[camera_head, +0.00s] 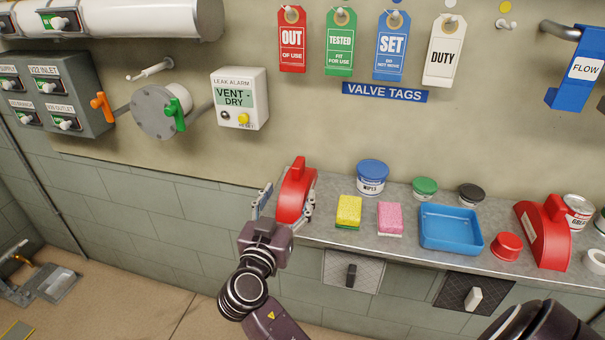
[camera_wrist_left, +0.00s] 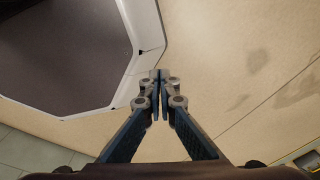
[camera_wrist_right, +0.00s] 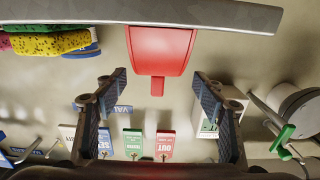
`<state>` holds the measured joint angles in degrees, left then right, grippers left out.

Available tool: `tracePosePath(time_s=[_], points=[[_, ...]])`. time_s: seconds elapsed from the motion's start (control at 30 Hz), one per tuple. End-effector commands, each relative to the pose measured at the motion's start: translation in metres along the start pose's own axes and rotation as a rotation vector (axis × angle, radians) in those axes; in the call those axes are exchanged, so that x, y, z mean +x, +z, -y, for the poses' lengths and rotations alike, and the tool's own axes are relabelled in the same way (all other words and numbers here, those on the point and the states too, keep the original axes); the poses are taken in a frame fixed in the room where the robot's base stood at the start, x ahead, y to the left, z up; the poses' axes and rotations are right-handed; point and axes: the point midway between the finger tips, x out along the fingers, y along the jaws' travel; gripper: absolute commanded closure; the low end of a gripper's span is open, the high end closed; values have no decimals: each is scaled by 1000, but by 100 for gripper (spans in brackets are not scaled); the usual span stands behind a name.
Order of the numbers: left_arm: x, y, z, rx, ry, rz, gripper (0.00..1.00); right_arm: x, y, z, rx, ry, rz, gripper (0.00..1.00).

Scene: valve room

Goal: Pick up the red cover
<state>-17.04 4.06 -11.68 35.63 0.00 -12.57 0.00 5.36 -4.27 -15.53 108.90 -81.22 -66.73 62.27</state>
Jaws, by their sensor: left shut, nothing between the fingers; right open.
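A red cover (camera_head: 296,190) with a raised ridge handle stands at the left end of the grey shelf. It also shows in the right wrist view (camera_wrist_right: 160,48), upside down, with its handle pointing down the picture. My right gripper (camera_head: 285,203) is open, with one finger to each side of the cover in the head view. In the right wrist view its fingertips (camera_wrist_right: 160,78) are spread a little wider than the cover; contact cannot be told. My left gripper (camera_wrist_left: 157,75) is shut and empty above the floor, outside the head view.
A second red cover-like piece (camera_head: 543,235) stands at the shelf's right, beside a red cap (camera_head: 507,246). Between are a yellow sponge (camera_head: 348,211), pink sponge (camera_head: 390,217), blue tray (camera_head: 450,229) and wipes tub (camera_head: 372,178). A leak alarm box (camera_head: 239,99) and valve tags hang above.

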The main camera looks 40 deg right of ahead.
Motion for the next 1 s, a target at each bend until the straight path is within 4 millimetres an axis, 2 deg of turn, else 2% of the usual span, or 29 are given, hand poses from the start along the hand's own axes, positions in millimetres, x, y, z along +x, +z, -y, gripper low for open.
tracePosePath(time_s=[0.17,0.37,0.53,0.7,0.97,1.0], points=[[-6,0,2,1,-2,1,100,11,-3,0,1,2,-3,36],[-18,4,11,1,-13,7,100,33,-4,-1,0,2,-2,36],[-37,5,13,-1,-15,11,100,58,-6,-3,-2,2,-3,36],[-42,4,12,-1,-14,11,100,76,-2,-3,-1,2,-2,36],[-40,2,8,-2,-8,9,100,78,1,-3,2,1,-1,36],[-40,2,7,-2,-8,9,100,78,1,-3,2,1,-1,40]])
